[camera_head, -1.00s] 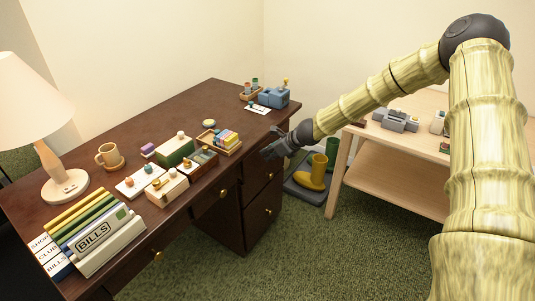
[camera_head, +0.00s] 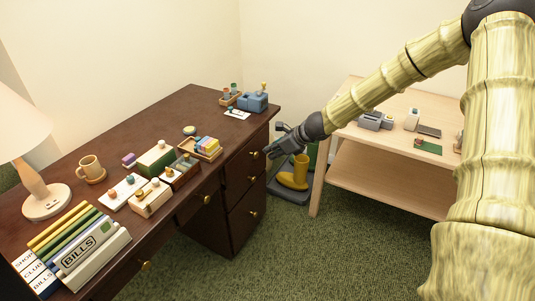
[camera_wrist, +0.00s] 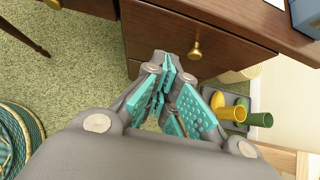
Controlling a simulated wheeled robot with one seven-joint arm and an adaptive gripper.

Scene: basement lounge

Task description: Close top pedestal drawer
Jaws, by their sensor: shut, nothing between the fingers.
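The dark brown desk (camera_head: 150,105) has a pedestal at its right end with a stack of drawers. The top pedestal drawer (camera_head: 240,161) has a round brass knob and its front looks flush, or nearly flush, with the fronts below. My gripper (camera_head: 268,151) is shut and empty, just right of that front and close to the knob. In the wrist view, the teal-padded fingers (camera_wrist: 167,72) are together before a brown drawer front (camera_wrist: 150,32) with a brass knob (camera_wrist: 195,50). I cannot tell whether the fingertips touch the wood.
A light wooden table (camera_head: 385,178) is further right, beneath my arm. A lamp (camera_head: 45,195), a mug (camera_head: 90,167), boxes and binders stand on the desk. Green carpet in front is clear.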

